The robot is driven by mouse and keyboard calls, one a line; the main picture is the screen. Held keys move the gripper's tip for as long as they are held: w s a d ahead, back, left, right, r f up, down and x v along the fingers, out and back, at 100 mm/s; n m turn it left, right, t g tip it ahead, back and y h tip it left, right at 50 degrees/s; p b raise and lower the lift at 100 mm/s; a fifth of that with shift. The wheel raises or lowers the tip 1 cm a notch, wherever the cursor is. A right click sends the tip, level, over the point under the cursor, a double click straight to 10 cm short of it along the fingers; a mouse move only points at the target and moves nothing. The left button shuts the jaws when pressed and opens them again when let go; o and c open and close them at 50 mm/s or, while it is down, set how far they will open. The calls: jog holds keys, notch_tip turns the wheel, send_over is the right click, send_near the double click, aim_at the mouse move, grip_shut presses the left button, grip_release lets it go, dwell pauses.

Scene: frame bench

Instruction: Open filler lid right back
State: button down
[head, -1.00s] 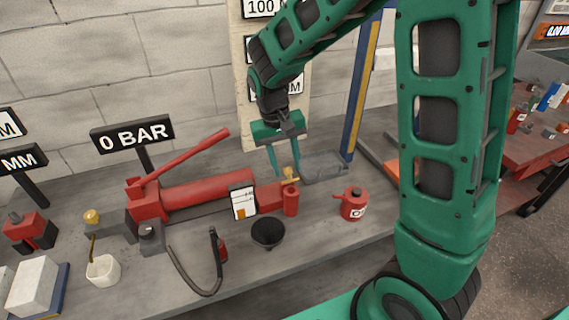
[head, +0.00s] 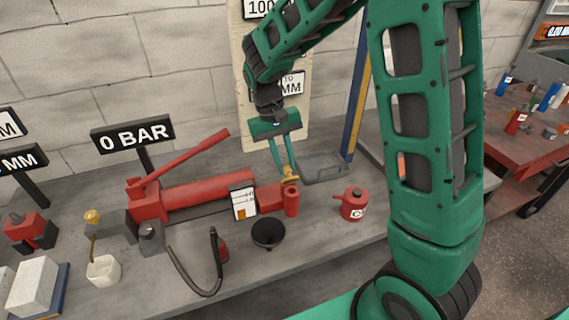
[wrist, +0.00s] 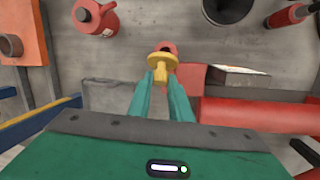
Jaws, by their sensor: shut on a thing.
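The yellow filler lid (head: 291,178) is at the right end of the red hand pump (head: 205,190), just above and behind a red cylinder (head: 291,202). My gripper (head: 285,174) reaches down from behind, and its green fingers are shut on the lid. In the wrist view the lid (wrist: 162,62) has a broad head and a narrower part between the fingertips (wrist: 161,82). The red cylinder's dark mouth (wrist: 168,47) shows just beyond the lid. The fingers and lid hide the spot beneath, so I cannot tell whether the lid still touches its seat.
A black funnel (head: 268,234) and a red oil can (head: 354,205) stand in front on the grey bench. A grey tray (head: 322,166) lies behind to the right. A white card (head: 243,203) stands against the pump. A blue and yellow post (head: 358,100) rises behind.

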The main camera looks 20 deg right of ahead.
jog(key=shift+w+f+g, duration=0.25)
jog(key=shift+w+g, duration=0.4)
jog(key=shift+g, duration=0.4)
jog(key=shift+w+f+g, duration=0.2)
jog(key=shift+w+g, duration=0.45)
jog(key=shift+g, duration=0.4)
jog(key=c, duration=1.6)
grip_release()
jog(key=v, duration=1)
jog(key=shift+w+a+r, duration=0.1)
jog(key=shift+w+r, duration=0.15)
jog(key=shift+w, duration=0.1)
